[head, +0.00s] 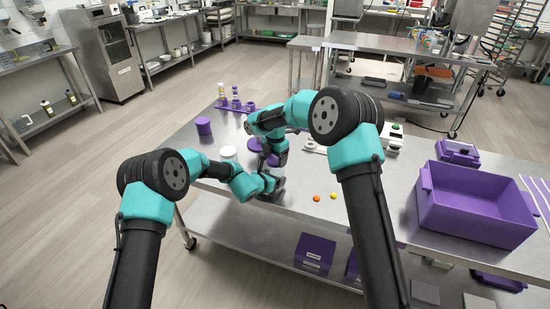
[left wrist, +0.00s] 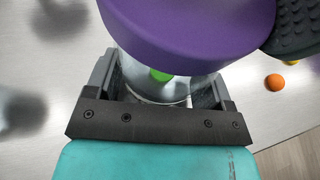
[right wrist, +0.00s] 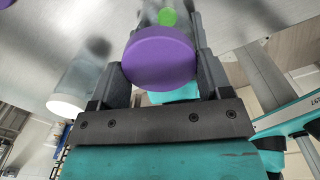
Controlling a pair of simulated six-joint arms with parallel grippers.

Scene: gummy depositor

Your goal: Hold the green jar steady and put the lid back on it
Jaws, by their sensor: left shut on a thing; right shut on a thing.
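The clear jar (left wrist: 150,88) stands between the fingers of my left gripper (left wrist: 160,92), which is shut on it. A green piece (left wrist: 161,75) shows inside it. The purple lid (right wrist: 160,60) is in my right gripper (right wrist: 163,72), shut on its sides. In the left wrist view the lid (left wrist: 190,28) covers the jar's top; I cannot tell whether it touches the rim. The right wrist view shows the green piece (right wrist: 167,17) just beyond the lid. In the head view the arms largely hide the jar, and both grippers (head: 272,183) (head: 272,158) are close together.
A white-topped jar (head: 228,152) stands just left of the grippers. A purple canister (head: 204,126) and a purple rack of bottles (head: 236,106) are behind. A large purple bin (head: 475,207) is farther right.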

